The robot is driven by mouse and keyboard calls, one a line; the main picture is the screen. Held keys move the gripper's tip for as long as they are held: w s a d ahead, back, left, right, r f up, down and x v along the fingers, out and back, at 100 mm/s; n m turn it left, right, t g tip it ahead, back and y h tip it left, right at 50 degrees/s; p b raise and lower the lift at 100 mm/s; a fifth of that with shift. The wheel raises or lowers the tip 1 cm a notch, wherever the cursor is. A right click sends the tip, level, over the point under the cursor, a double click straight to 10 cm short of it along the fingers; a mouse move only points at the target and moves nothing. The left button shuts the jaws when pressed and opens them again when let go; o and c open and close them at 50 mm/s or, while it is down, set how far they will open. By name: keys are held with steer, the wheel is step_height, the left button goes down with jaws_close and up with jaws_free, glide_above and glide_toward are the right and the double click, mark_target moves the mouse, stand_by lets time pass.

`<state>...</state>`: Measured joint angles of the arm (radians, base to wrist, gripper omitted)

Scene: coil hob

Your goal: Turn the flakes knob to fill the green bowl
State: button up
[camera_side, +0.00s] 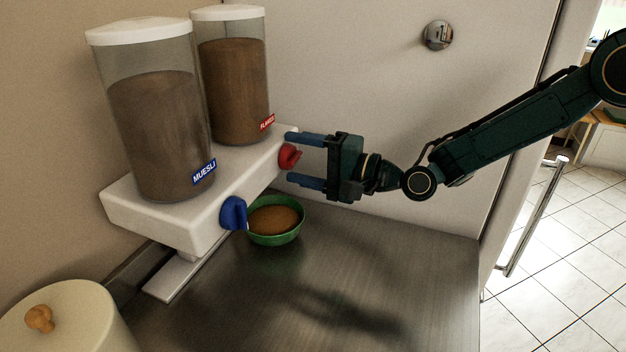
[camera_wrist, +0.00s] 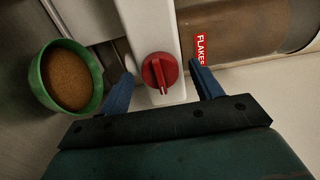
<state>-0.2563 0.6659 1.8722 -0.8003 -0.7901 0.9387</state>
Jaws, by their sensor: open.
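The red flakes knob (camera_side: 289,156) is on the front of the white dispenser, below the container labelled FLAKES (camera_side: 238,85). My gripper (camera_side: 306,160) is open, with its blue fingers above and below the knob in the side view. In the wrist view the red knob (camera_wrist: 160,72) lies between the two fingers (camera_wrist: 162,80), with a gap on each side. The green bowl (camera_side: 274,221) stands on the counter below the dispenser and holds brown contents up near its rim. It also shows at the left of the wrist view (camera_wrist: 42,86).
The blue knob (camera_side: 233,212) and the MUESLI container (camera_side: 155,130) are nearer the camera on the same white dispenser (camera_side: 160,222). A cream pot with a wooden lid knob (camera_side: 70,325) stands front left. The metal counter (camera_side: 400,270) right of the bowl is clear.

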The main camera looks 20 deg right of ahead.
steer(key=shift+d, duration=0.1)
steer(key=v, duration=1.3)
steer(key=shift+s+d, duration=0.2)
steer(key=shift+s, duration=0.05)
steer(key=shift+s+r, duration=0.1)
steer(key=shift+r, duration=0.05)
steer(key=s+r+n+g+h, duration=0.2)
steer(key=s+n+g, duration=0.3)
steer(key=s+n, duration=0.4)
steer(key=s+d+r+g+h, duration=0.1)
steer(key=s+d+g+h, duration=0.1)
steer(key=s+d+h, duration=0.8)
steer(key=s+d, duration=0.9)
steer(key=shift+d+r+h, duration=0.35)
steer(key=shift+d+h, duration=0.05)
